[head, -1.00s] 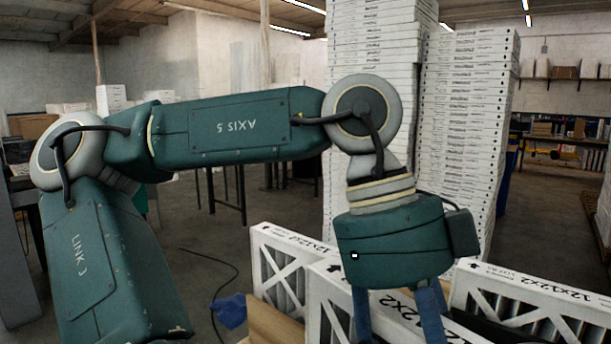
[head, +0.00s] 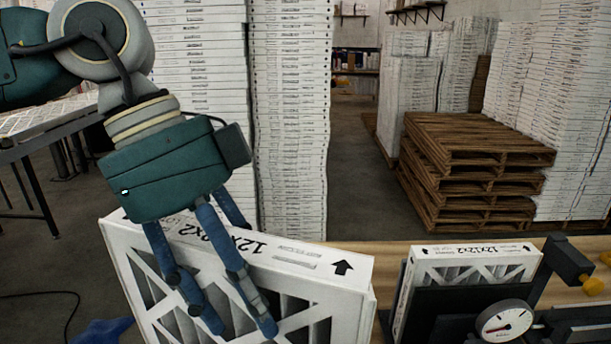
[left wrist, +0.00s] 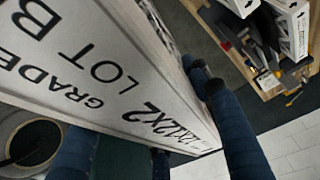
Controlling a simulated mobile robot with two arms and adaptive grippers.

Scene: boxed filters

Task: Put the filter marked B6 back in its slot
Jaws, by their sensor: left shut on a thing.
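My left gripper (head: 228,285) is shut on a white boxed filter (head: 312,268). Its blue fingers reach down over the front lattice face, and another finger passes behind the top edge. The filter is upright and slightly tilted, with "12x12x2" and an arrow on its top edge. In the left wrist view the held filter (left wrist: 95,85) fills the upper left and shows "GRADE", "LOT B" and "12x12x2". The rest of the lot mark is cut off, so I cannot read B6. A blue finger (left wrist: 232,125) lies along its side. My right gripper is not in view. No empty slot shows clearly.
Another filter (head: 470,252) stands in a black holder (head: 440,312) on a wooden bench (head: 360,250). A dial gauge (head: 504,322) is beside it. Tall box stacks (head: 290,120) and pallets (head: 470,160) stand behind. In the left wrist view, filters and tools lie on the bench (left wrist: 275,85).

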